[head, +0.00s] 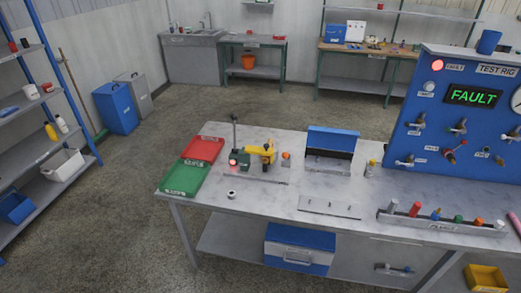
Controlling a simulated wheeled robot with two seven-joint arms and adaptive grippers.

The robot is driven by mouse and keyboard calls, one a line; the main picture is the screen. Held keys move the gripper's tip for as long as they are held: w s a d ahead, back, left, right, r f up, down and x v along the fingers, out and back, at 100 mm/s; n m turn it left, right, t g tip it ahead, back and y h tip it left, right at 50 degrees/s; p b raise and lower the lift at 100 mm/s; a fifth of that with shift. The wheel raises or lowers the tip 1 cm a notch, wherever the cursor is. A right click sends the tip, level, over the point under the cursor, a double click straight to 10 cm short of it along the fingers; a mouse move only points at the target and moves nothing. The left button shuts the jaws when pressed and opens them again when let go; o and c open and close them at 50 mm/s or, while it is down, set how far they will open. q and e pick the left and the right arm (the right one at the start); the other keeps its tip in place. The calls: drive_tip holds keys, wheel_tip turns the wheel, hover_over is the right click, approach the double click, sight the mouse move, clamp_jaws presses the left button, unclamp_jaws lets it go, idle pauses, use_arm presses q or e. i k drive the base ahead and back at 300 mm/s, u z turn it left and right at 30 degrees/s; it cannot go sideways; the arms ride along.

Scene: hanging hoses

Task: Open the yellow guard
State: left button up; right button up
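A small yellow part (262,150), which looks like the guard, stands on the left part of the workbench (300,188) in the head view. It sits beside a small dark green unit (241,157) with a thin upright post and a lit red lamp (233,162). It is too small to tell whether the guard is open or closed. Neither of my grippers is in view, so nothing shows near the guard.
Red (203,149) and green (184,177) trays lie left of the guard. An orange-topped item (286,155) and an open blue-lidded box (332,140) stand right of it. The blue test rig panel (455,110) reads FAULT. Bench surface in front of the guard is mostly clear.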

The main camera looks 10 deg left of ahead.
sight(265, 151)
drive_tip(key=z, duration=0.5)
drive_tip(key=k, duration=1.05)
drive_tip(key=u, duration=0.6)
drive_tip(key=i, duration=0.6)
drive_tip(key=u, duration=0.55)
drive_tip(key=i, duration=0.65)
drive_tip(key=z, duration=0.1)
